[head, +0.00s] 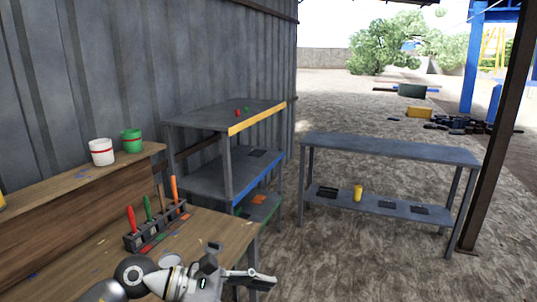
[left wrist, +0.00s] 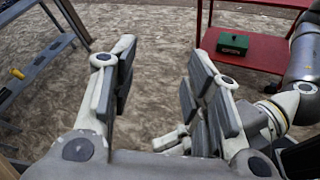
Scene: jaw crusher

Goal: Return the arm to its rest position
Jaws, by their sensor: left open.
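My left arm comes in at the bottom of the head view, with its dark round joint and pale links in front of the wooden workbench (head: 215,232). My left gripper (head: 262,278) is just beyond the bench's near right corner. In the left wrist view the left gripper (left wrist: 162,62) has its two fingers well apart, with only the ground showing between them; it is open and empty. Part of my right arm shows at the right of that view, and its right gripper (left wrist: 178,140) is partly hidden behind the left fingers.
A tool rack (head: 155,230) with upright handled tools stands on the bench. White (head: 102,152) and green (head: 132,141) cans sit on its ledge. A shelf unit (head: 205,116) and grey table (head: 390,150) stand beyond. A red table (left wrist: 245,45) holds a green box (left wrist: 233,43).

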